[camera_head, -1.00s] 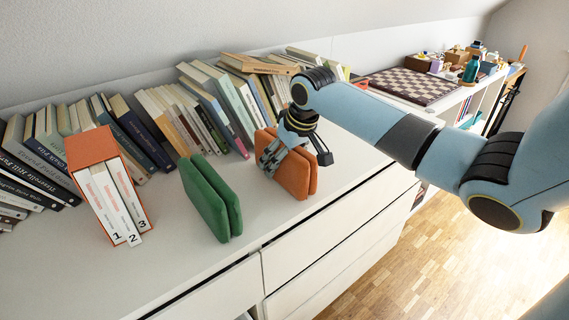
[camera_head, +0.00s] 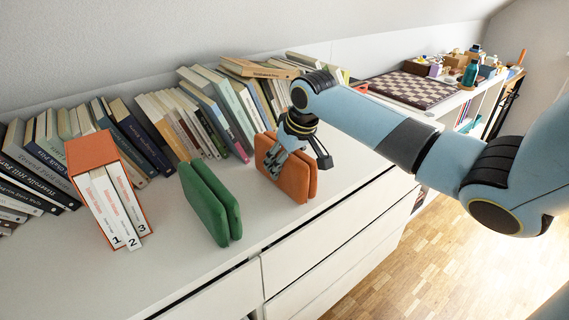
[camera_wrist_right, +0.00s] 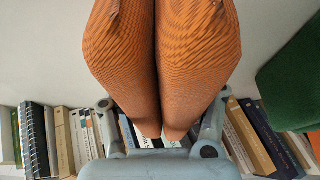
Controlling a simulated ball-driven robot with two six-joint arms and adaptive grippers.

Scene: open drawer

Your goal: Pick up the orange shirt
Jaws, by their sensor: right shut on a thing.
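The orange shirt (camera_head: 283,174) is folded and stands upright on the white dresser top, right of a green folded shirt. In the right wrist view the orange shirt (camera_wrist_right: 198,50) fills the upper middle as two folded halves. My right gripper (camera_head: 291,157) reaches down over the shirt's top, with its fingers around it. The gripper is shut on the orange shirt; its fingers (camera_wrist_right: 160,135) also show at the shirt's sides in the wrist view. I cannot tell whether the shirt touches the dresser. My left gripper is not in view.
The green folded shirt (camera_head: 210,203) stands to the left, and it shows at the right of the wrist view (camera_wrist_right: 293,80). An orange box of numbered books (camera_head: 93,150) stands farther left. Rows of books (camera_head: 190,115) line the wall behind. The dresser top (camera_head: 150,270) is clear in front.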

